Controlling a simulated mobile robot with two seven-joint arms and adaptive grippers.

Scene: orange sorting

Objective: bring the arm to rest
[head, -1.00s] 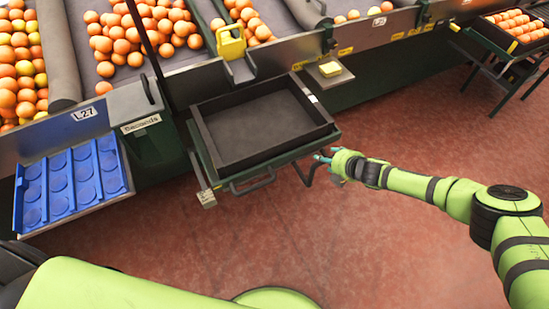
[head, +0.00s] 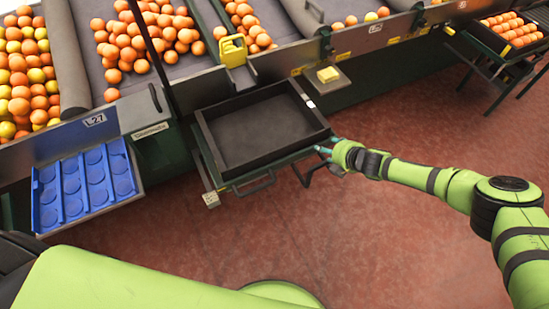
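My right arm comes in from the right edge and reaches toward the empty black tray (head: 262,176) on its green stand. My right gripper (head: 326,156) is at the tray's front right corner, small and seen from behind; whether it touches the stand or is open or shut is unclear. A large green link of my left arm crosses the bottom left; its gripper is out of view.
A blue tray with round hollows (head: 84,190) is at the left. Sorting lanes with oranges (head: 135,35) run along the back. A stand with packed oranges (head: 512,28) is at the far right. The red floor (head: 400,250) is clear in front.

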